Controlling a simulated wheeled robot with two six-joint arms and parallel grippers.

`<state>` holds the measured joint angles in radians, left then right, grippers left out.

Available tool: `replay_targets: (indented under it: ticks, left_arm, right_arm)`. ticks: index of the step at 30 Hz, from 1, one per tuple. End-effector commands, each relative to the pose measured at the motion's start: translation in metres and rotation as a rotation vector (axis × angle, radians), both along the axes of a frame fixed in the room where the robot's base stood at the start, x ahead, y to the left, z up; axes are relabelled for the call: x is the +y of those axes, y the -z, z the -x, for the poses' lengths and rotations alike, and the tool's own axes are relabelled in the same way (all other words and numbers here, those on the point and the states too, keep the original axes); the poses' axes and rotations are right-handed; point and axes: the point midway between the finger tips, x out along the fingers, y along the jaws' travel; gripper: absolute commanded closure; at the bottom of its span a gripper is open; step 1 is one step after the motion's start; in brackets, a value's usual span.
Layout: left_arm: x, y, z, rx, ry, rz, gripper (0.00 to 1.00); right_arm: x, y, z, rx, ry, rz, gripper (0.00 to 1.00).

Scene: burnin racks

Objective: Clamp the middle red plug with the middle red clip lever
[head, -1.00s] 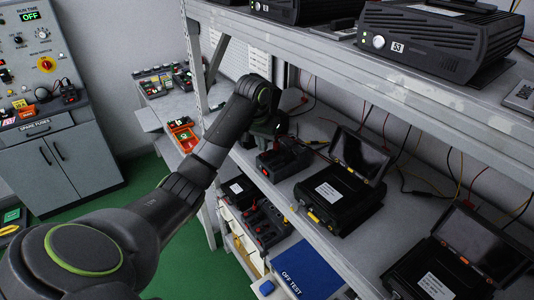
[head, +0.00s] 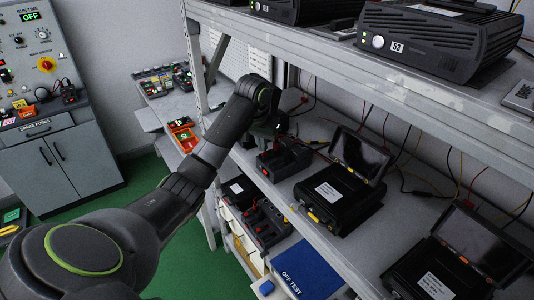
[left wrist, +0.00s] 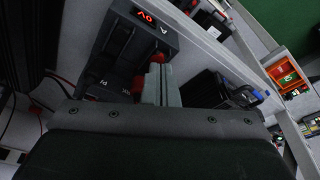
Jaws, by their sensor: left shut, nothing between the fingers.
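In the head view my left gripper (head: 270,128) is over the middle shelf, at the far end of a black clip unit (head: 284,160) with small red parts. My own wrist partly hides that spot. In the left wrist view a dark box (left wrist: 128,45) with a lit red display stands beyond my left gripper (left wrist: 164,88), whose narrow fingers are shut with nothing held. Red parts (left wrist: 157,59) show right beside the fingertips. I cannot tell plug from lever there, or whether the fingers touch them. My right gripper is not in view.
A black case with a raised screen (head: 340,205) stands right of the clip unit, and another (head: 455,260) nearer. The upper shelf edge (head: 380,95) runs above my arm. A metal post (head: 192,60) stands left of the wrist. Cables hang behind the shelf.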

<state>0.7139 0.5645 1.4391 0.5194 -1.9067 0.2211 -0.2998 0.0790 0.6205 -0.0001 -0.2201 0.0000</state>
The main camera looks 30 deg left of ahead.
Motion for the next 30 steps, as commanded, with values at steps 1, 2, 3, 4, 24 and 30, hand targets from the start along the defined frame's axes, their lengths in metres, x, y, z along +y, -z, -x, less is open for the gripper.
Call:
replay_targets:
  ticks: [1,2,3,4,24,30]
  left_arm:
    - [0.000,0.001,0.000,0.001,0.000,0.000,1.00]
    - [0.000,0.002,0.000,0.001,0.000,0.000,1.00]
    - [0.000,0.002,0.000,0.001,0.000,0.000,1.00]
    - [0.000,0.003,0.000,0.001,0.000,0.000,1.00]
    - [0.000,0.013,0.000,0.001,0.000,0.000,1.00]
    - [0.000,0.016,0.000,0.001,0.000,0.000,1.00]
  right_arm:
    - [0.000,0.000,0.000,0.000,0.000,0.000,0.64]
    - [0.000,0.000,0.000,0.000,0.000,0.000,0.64]
    - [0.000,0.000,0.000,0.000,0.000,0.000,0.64]
    - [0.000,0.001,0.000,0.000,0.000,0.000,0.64]
    - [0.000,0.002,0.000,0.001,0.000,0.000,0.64]
    - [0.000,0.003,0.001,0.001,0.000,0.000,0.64]
